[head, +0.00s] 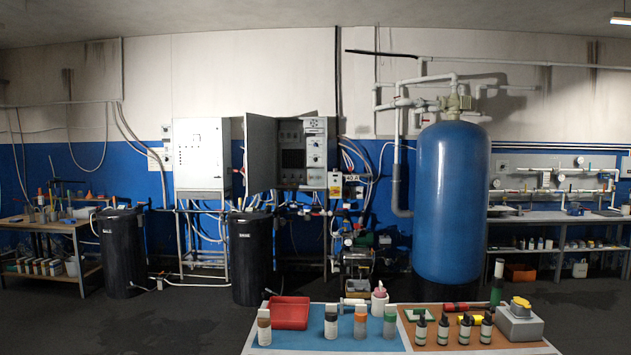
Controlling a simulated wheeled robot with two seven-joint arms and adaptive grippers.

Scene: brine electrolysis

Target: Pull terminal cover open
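No part labelled as a terminal cover can be picked out at this distance. A grey electrical cabinet (304,155) on the back wall shows dark panels and a white module. Its grey door (262,153) stands swung open to the left. A white cabinet (199,155) to its left looks shut, with small marks and lights on its front. A small yellow-and-white box (336,185) hangs low at the right of the grey cabinet. Neither of my grippers is in view.
A near table with a blue mat (290,340) and brown mat (410,343) holds a red tray (289,312), several bottles and a grey box with a yellow top (519,322). A blue tank (450,203) and black bins (250,258) stand behind.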

